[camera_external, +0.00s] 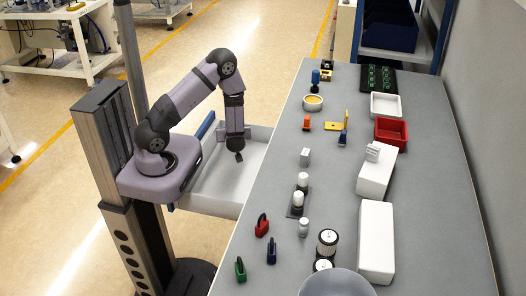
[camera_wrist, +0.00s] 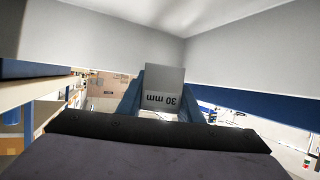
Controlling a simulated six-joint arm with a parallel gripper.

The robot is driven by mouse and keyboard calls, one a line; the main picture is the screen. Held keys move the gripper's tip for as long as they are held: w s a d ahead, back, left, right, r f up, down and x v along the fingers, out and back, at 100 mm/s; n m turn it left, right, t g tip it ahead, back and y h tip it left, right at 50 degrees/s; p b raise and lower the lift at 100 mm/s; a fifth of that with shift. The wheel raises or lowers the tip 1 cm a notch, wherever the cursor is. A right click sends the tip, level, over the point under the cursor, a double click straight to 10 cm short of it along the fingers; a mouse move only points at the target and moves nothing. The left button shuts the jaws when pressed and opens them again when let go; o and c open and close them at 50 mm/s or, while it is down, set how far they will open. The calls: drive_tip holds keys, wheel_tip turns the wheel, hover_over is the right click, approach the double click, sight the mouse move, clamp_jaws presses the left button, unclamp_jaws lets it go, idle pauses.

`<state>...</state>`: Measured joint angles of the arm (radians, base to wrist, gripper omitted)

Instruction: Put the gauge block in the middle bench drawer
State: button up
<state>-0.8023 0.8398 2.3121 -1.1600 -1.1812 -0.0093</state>
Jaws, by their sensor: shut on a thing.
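The gauge block (camera_wrist: 163,80) is a light grey block marked "30 mm", seen between my fingers in the wrist view. My gripper (camera_wrist: 165,100) is shut on it. In the external view my gripper (camera_external: 238,155) points down over an open bench drawer (camera_external: 210,205), and the block is too small to make out there. The drawer is a pale tray pulled out from the bench's left side, with a blue front (camera_external: 205,125). Its grey walls also show in the wrist view (camera_wrist: 80,35). Whether it is the middle drawer cannot be told, and the block's height over its floor is unclear.
The grey bench top (camera_external: 340,180) lies right of the drawer. It holds a small grey block (camera_external: 305,157), white cylinders (camera_external: 298,198), padlocks (camera_external: 262,225), a red bin (camera_external: 390,132), a white bin (camera_external: 385,105), white boxes (camera_external: 376,240) and a large bowl (camera_external: 337,284).

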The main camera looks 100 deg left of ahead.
drive_tip(key=shift+f, duration=1.55)
drive_tip(key=shift+f, duration=0.1)
drive_tip(key=shift+f, duration=2)
drive_tip(key=shift+f+b, duration=0.35)
drive_tip(key=shift+b, duration=0.1)
